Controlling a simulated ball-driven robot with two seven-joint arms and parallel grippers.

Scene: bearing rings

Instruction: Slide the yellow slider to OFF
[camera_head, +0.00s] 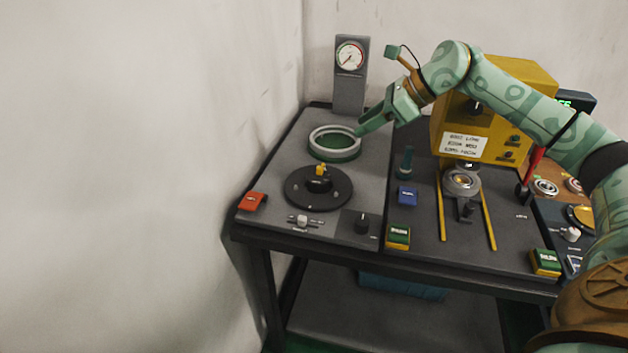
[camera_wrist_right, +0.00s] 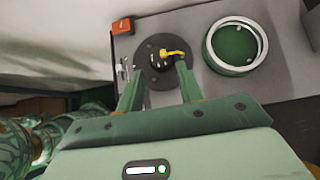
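No clearly yellow slider shows. A pale slider knob (camera_head: 302,221) sits in a short slot at the left panel's front edge; its label is too small to read. It also shows small in the right wrist view (camera_wrist_right: 125,67). A yellow piece (camera_head: 321,169) stands on a black round disc (camera_head: 300,192) behind it, also in the right wrist view (camera_wrist_right: 173,53). My right gripper (camera_head: 361,130) is above the panel near the green-centred ring, apart from the slider. In the wrist view its fingers (camera_wrist_right: 159,67) are spread with nothing between them. My left gripper is not in view.
A pale ring with a green centre (camera_head: 335,142) stands behind the disc. A gauge post (camera_head: 350,75) rises at the back. A yellow machine (camera_head: 475,120) stands right.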

